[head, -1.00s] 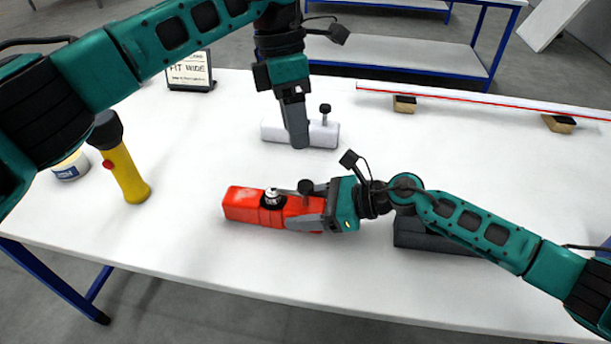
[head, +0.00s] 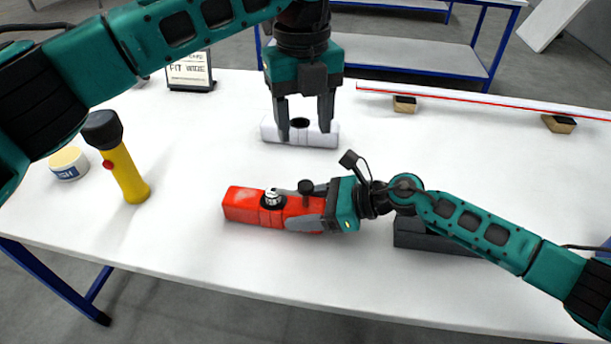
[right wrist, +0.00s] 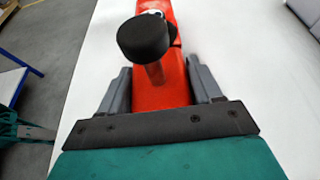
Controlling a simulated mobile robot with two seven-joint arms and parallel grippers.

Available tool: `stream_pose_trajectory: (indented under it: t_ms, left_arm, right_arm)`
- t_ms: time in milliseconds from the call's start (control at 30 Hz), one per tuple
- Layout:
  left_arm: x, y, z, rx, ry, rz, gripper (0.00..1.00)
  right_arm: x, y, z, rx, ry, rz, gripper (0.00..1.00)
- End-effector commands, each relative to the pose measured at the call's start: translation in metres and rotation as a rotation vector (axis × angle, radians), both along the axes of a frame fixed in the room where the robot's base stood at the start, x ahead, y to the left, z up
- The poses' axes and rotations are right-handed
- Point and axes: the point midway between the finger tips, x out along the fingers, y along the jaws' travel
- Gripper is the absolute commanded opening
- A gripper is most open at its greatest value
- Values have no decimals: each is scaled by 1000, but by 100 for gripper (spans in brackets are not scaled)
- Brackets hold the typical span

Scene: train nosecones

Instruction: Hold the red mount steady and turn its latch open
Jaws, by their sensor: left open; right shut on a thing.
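The red mount (head: 241,203) lies on the white table in the head view, with a metal pivot and a latch arm ending in a black knob (head: 306,187) on top. My right gripper (head: 312,222) is shut on the mount's right end, with a finger on each side. The right wrist view shows the red mount (right wrist: 160,92) between the grey fingers, and the black knob (right wrist: 143,37) stands above it. My left gripper (head: 305,128) is open, pointing down over the white mount (head: 272,132) behind the red one. Its fingers partly hide that white mount.
A yellow flashlight (head: 124,174) and a small tub (head: 69,164) stand at the left. A sign (head: 190,73) stands at the back. A dark grey block (head: 420,236) lies under my right arm. A long white rail (head: 480,100) rests on wooden blocks at the back right.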

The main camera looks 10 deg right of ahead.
Motion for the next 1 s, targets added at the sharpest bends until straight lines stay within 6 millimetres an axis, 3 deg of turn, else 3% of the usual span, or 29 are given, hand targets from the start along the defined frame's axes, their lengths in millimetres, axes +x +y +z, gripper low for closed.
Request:
stream_pose_trajectory:
  t_ms: [200,433,800,1000]
  left_arm:
    - [-3,-1,2,13,-20,212,56]
    - [-3,-2,-8,16,-25,272,56]
    - [-4,-1,-78,17,-23,270,56]
    - [-3,-2,-107,16,-24,270,56]
  right_arm:
    - [0,0,0,0,0,0,28]
    - [0,0,0,0,0,0,28]
    - [0,0,0,0,0,0,28]
    - [0,0,0,0,0,0,28]
